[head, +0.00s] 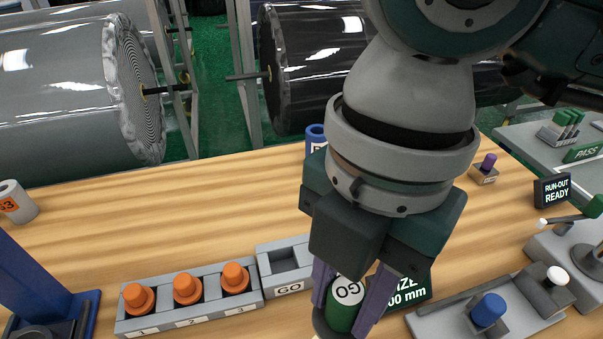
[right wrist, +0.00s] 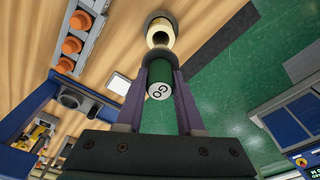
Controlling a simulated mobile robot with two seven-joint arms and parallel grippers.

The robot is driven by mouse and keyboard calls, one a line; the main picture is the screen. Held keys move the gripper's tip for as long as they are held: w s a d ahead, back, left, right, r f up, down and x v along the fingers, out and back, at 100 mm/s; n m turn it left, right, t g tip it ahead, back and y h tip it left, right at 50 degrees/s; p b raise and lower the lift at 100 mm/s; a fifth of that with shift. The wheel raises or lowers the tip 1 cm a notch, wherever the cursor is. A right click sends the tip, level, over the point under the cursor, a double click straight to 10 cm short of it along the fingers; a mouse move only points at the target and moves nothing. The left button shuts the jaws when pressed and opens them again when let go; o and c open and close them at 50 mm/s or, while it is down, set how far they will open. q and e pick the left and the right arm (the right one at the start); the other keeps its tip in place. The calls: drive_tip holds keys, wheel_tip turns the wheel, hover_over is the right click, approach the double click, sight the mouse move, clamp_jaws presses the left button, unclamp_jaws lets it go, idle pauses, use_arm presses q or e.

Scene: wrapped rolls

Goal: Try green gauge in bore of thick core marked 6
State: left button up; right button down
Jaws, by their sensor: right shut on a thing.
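My right gripper (head: 345,305) is shut on the green gauge (head: 342,318), whose white end reads GO. In the right wrist view the gauge (right wrist: 157,86) sits between the purple fingers, with a dark grey collar around its far side. Just beyond it is a pale round piece (right wrist: 160,27) with a dark opening; I cannot tell whether the gauge touches or enters it. No core marked 6 can be read. My left gripper is not in view.
A grey rack (head: 190,317) holds orange plugs over slots 1, 2 and 3. The GO tray (head: 285,268) beside it is empty. A blue-knobbed fixture (head: 488,310) stands right; a RUN-OUT READY display (head: 553,190) stands behind it. The wooden table's left middle is clear.

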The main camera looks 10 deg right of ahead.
sight(335, 335)
drive_tip(key=shift+f, duration=0.1)
wheel_tip(335, 335, down, 6)
drive_tip(key=b, duration=0.4)
drive_tip(key=shift+b, duration=0.35)
drive_tip(key=shift+f, duration=0.1)
idle(1.2)
drive_tip(key=shift+f+b, duration=0.3)
drive_tip(key=shift+f, duration=0.05)
drive_tip(key=shift+f+b, duration=0.55)
drive_tip(key=shift+f, duration=0.1)
idle(0.3)
drive_tip(key=shift+f+b, duration=0.6)
drive_tip(key=shift+f, duration=0.2)
idle(0.9)
drive_tip(key=shift+r, duration=0.1)
